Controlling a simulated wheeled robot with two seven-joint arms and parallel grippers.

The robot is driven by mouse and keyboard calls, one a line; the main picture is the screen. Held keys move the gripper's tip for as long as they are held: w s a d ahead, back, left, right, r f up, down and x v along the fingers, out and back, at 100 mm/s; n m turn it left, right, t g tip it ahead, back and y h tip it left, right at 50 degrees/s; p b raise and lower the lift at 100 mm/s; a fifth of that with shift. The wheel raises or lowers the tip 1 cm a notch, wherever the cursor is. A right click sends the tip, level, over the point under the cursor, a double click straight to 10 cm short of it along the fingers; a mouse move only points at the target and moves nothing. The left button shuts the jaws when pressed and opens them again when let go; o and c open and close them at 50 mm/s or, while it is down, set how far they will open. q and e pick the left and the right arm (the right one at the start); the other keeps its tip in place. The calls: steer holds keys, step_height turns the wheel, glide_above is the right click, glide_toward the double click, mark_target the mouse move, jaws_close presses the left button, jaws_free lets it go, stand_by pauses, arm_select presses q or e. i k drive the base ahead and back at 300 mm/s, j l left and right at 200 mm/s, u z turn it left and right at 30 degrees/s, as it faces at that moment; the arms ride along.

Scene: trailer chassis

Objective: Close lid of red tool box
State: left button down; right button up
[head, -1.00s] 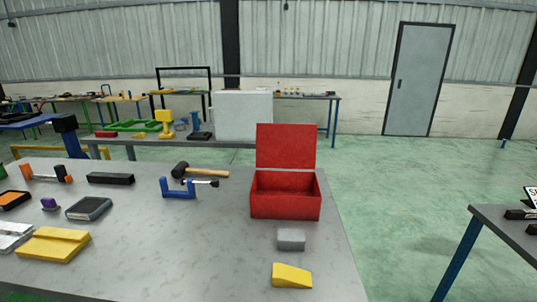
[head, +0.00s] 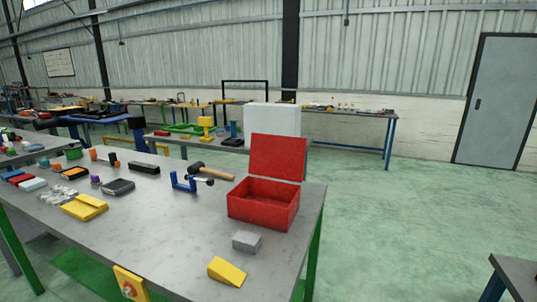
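The red tool box (head: 262,212) sits on the right end of the grey work table, near its right edge. Its lid (head: 278,157) stands up at the back, tilted slightly backward, so the box is open. The inside that shows looks empty. Neither of my grippers shows in the head view.
On the grey table (head: 165,232), a grey block (head: 246,241) and a yellow wedge (head: 227,271) lie in front of the box. A blue clamp (head: 184,182) and a hammer (head: 212,171) lie to its left. Green floor (head: 400,205) is free to the right.

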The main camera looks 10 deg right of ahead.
mark_target(280, 157)
steer(key=i+l+u, duration=0.25)
steer(key=l, duration=0.2)
steer(key=i+l+u, duration=0.1)
steer(key=l+u, duration=0.15)
steer(key=l, duration=0.2)
steer(key=l+u, duration=0.25)
steer(key=l, duration=0.25)
steer(key=i+l+u, duration=0.1)
steer(key=l+u, duration=0.15)
steer(key=l, duration=0.3)
